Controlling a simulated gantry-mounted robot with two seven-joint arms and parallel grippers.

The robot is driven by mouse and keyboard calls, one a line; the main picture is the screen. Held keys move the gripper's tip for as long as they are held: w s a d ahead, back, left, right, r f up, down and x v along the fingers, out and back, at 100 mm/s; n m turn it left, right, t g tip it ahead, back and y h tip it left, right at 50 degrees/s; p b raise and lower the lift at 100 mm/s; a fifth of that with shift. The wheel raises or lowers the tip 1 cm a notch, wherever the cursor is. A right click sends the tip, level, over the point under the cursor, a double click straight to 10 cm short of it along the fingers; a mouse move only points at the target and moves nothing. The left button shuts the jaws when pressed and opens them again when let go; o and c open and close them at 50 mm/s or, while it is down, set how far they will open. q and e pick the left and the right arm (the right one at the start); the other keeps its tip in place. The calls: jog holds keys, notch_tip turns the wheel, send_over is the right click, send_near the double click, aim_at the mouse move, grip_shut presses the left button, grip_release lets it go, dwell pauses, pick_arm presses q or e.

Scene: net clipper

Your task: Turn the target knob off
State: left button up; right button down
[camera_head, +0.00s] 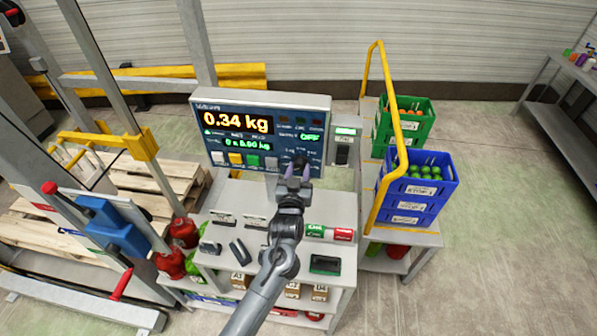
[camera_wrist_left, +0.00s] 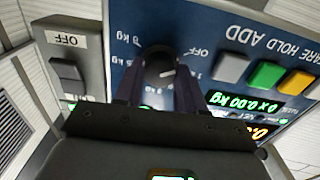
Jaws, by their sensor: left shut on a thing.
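The weighing panel (camera_head: 262,100) is a dark blue face in a grey housing, with an orange readout of 0.34 kg. The dark round knob (camera_head: 300,160) is at its lower right. In the left wrist view the knob (camera_wrist_left: 160,70) sits between the two fingers of my left gripper (camera_wrist_left: 158,88), with OFF and kg labels printed around it. A short pale mark shows on the knob, on the side towards the printed OFF. My left gripper (camera_head: 297,174) is shut on the knob and partly covers it. My right gripper is not in view.
A grey switch box (camera_head: 343,147) stands right of the panel. White, yellow and green buttons (camera_head: 235,158) are in the panel's lower row. Blue crates (camera_head: 413,205) and a green crate (camera_head: 404,128) stand behind a yellow rail (camera_head: 388,140). Small items lie on the shelf below.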

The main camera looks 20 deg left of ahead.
pick_arm(q)
jog(key=o, duration=1)
jog(key=shift+o, duration=0.2)
jog(key=shift+s, duration=0.1)
jog(key=b+v, duration=0.1)
jog(key=v, duration=0.9)
jog(key=shift+s, duration=0.3)
jog(key=shift+d, duration=0.1)
